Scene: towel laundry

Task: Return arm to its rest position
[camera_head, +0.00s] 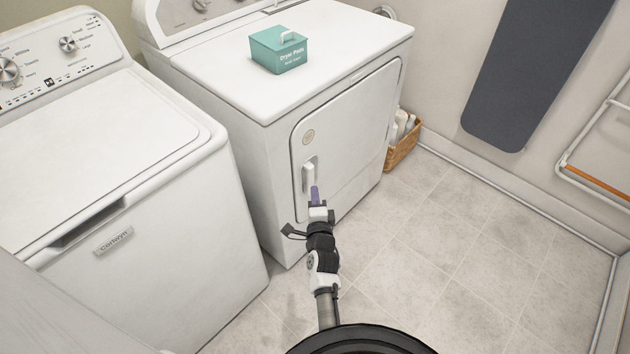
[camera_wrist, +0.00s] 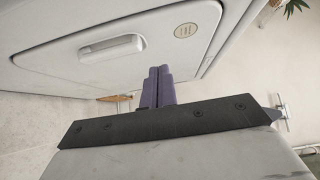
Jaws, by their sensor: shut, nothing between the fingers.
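My gripper (camera_head: 315,194) is at the end of my arm, which reaches forward over the floor toward the dryer's front. Its purple fingers also show in the wrist view (camera_wrist: 157,86); they lie side by side, shut and empty. In the head view the fingertips appear close to the white handle (camera_head: 309,175) of the dryer door (camera_head: 350,130). In the wrist view the handle (camera_wrist: 110,47) is apart from the fingers, up and to the left. The dryer door looks closed.
A teal box (camera_head: 279,50) sits on the dryer top (camera_head: 340,35). A washer (camera_head: 110,170) with its lid down stands at the left. A wicker basket (camera_head: 403,145) with bottles stands beyond the dryer. An ironing board (camera_head: 535,70) and a rack (camera_head: 595,185) are at the right wall. The tiled floor (camera_head: 450,250) is clear.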

